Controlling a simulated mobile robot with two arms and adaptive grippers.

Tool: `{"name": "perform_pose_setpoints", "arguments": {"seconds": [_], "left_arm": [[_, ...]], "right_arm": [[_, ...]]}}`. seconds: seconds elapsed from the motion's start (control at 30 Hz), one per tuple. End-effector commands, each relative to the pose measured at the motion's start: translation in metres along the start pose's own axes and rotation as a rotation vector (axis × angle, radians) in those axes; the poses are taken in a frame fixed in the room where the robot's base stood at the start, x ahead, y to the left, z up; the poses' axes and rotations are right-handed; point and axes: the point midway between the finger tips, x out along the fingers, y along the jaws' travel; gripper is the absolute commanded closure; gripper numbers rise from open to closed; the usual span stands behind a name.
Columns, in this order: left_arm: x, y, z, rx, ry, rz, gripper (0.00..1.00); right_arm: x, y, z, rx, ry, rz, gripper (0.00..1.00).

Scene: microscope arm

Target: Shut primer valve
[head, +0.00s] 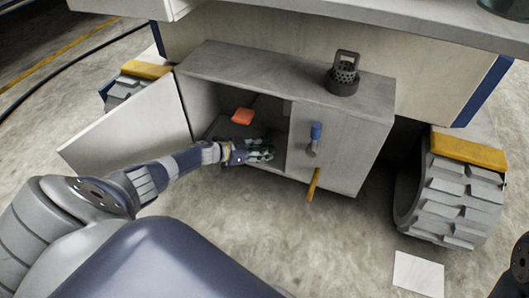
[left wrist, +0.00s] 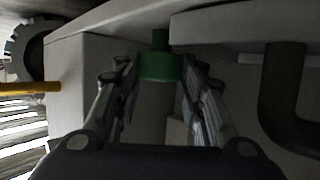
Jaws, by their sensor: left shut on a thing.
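My left gripper (head: 262,151) reaches into the open compartment of the grey cabinet (head: 290,85), low and near its front. In the left wrist view, the fingers of this gripper (left wrist: 160,85) stand on both sides of a green-collared fitting (left wrist: 162,66) with a grey cylinder below it. They are shut on it; the exact contact is dark and hard to see. I cannot tell for sure that this fitting is the primer valve. A blue-handled lever (head: 315,131) and a yellow handle (head: 313,184) are on the cabinet's front, right of the opening. My right gripper is out of view.
The cabinet door (head: 130,130) stands open at the left. An orange object (head: 243,116) is inside the compartment. A dark perforated fitting (head: 343,78) stands on the cabinet top. A large wheel (head: 455,200) is at the right. A dark curved pipe (left wrist: 283,95) is close beside the fingers.

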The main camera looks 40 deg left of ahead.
Motion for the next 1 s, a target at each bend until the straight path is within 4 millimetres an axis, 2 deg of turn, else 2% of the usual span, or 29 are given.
{"name": "perform_pose_setpoints", "arguments": {"seconds": [0.6, 0.63, 0.67, 1.0], "left_arm": [[-0.0005, -0.0016, 0.0012, 0.016, -0.004, 0.035, 0.87], [-0.0004, -0.0016, 0.0012, 0.016, -0.004, 0.035, 0.59], [-0.0004, -0.0016, 0.0013, 0.016, -0.004, 0.035, 0.55], [-0.0001, -0.0006, 0.0001, 0.014, -0.002, 0.034, 0.55]], "right_arm": [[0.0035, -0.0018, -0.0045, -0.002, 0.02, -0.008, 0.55], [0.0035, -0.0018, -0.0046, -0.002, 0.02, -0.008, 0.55], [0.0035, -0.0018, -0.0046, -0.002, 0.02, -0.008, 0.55], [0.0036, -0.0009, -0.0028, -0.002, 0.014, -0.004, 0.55]]}}
